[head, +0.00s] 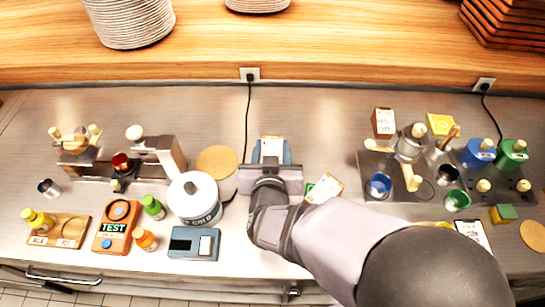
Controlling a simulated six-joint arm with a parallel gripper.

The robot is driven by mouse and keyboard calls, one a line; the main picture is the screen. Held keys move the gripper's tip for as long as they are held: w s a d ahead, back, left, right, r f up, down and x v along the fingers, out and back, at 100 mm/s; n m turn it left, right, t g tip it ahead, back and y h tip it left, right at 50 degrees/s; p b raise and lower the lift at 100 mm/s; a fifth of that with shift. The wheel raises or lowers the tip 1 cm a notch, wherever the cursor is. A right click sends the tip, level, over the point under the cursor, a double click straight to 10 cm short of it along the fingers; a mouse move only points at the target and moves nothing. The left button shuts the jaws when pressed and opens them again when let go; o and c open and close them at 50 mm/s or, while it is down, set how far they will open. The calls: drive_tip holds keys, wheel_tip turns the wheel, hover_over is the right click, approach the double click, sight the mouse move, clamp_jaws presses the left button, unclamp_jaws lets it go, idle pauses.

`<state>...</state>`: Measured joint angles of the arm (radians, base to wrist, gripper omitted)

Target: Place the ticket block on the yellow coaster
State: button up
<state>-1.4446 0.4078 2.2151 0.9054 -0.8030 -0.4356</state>
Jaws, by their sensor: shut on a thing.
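My gripper (271,160) is over the middle of the steel counter, seen from above and behind. It is shut on a small block with a white paper face and an orange-brown edge, which looks like the ticket block (271,147). Blue shows on both sides of the block; I cannot tell whether it is my fingers or something beneath. The block's lower part is hidden, so its height above the counter is unclear. A flat yellow square, which looks like the yellow coaster (440,124), lies at the back right, well apart from my gripper.
A wooden block with a white label (383,122) stands left of the yellow square. Metal pitcher (410,143), cups and bottles crowd the right. Another labelled piece (325,188) lies beside my arm.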

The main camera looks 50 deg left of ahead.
drive_tip(key=shift+f, duration=1.8)
drive_tip(key=shift+f, duration=0.2)
drive_tip(key=o, duration=1.2)
drive_tip(key=shift+r, duration=0.1)
drive_tip(key=shift+r, duration=0.15)
drive_tip(key=v, duration=1)
drive_tip(key=shift+s+d, duration=0.2)
drive_tip(key=shift+s, duration=0.15)
drive_tip(key=shift+o, duration=0.4)
drive_tip(key=shift+s+d+r, duration=0.25)
drive_tip(key=shift+s+d, duration=0.1)
drive_tip(key=shift+d, duration=0.15)
